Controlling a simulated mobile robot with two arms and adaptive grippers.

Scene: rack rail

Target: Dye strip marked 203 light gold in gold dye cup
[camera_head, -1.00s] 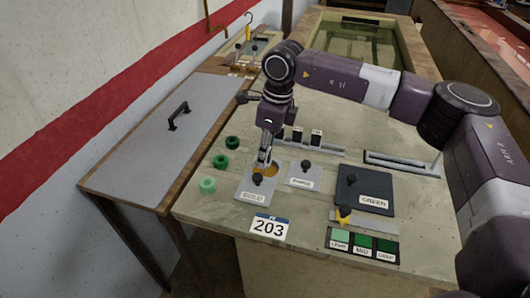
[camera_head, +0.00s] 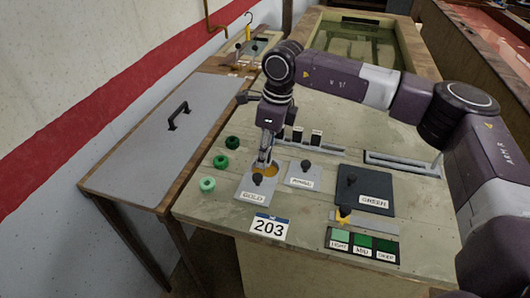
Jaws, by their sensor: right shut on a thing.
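The gold dye cup (camera_head: 271,170) shows its round gold opening beside a grey lid plate (camera_head: 250,195) with a black knob and a GOLD label. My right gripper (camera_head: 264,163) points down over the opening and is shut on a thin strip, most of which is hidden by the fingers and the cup. I cannot read a number on the strip. A white tag marked 203 (camera_head: 269,227) is at the table's front edge. My left gripper is not in view.
A second grey lid (camera_head: 303,175) and a dark GREEN lid (camera_head: 366,190) lie to the right. A LIGHT, MID, DEEP green swatch card (camera_head: 362,245) is in front. Several green rings (camera_head: 207,184) lie left. A rack with small labelled blocks (camera_head: 316,137) stands behind.

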